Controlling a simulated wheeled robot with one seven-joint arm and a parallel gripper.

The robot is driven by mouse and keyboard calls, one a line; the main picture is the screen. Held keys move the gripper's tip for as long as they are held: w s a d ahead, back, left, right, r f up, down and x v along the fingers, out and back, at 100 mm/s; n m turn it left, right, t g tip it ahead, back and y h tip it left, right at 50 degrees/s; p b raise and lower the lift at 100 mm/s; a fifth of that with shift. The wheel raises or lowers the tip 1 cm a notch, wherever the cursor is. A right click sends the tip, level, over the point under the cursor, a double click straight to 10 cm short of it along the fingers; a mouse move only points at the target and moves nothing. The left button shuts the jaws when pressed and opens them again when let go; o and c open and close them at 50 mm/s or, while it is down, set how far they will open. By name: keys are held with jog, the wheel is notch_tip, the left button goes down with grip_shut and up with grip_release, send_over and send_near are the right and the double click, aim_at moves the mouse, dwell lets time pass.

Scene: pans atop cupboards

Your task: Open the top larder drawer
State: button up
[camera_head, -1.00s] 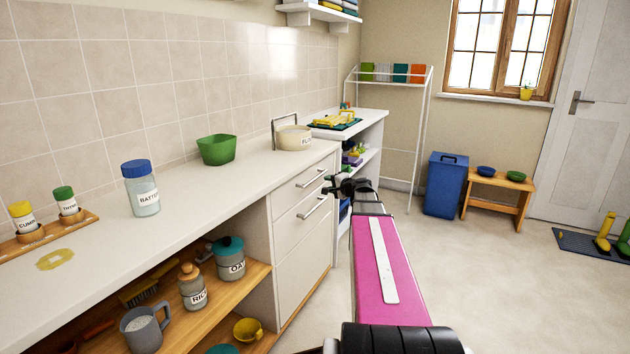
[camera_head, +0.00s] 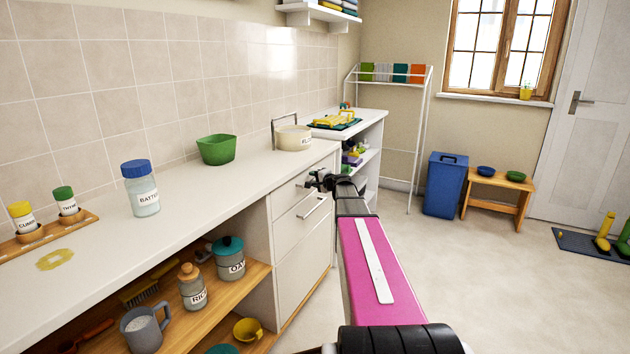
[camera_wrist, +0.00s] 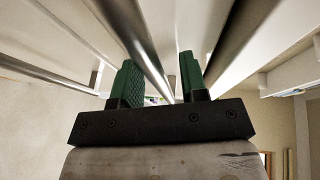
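The top larder drawer (camera_head: 284,199) is the upper white front under the counter's right end, and it looks shut. Its metal bar handle (camera_head: 301,184) is partly hidden behind my gripper (camera_head: 318,180). My gripper is at the right part of that handle. In the wrist view, the two green fingers (camera_wrist: 158,82) stand apart, and a shiny bar (camera_wrist: 139,45) runs lengthwise through the gap between them. I cannot tell whether either finger touches it.
A lower front with its own bar handle (camera_head: 312,208) is just below. Open shelves with jars are to the left.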

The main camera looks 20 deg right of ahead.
grip_shut()
jog(key=shift+s, duration=0.1)
jog(key=s+d, duration=1.7)
jog(key=shift+s+d, duration=0.25)
grip_release()
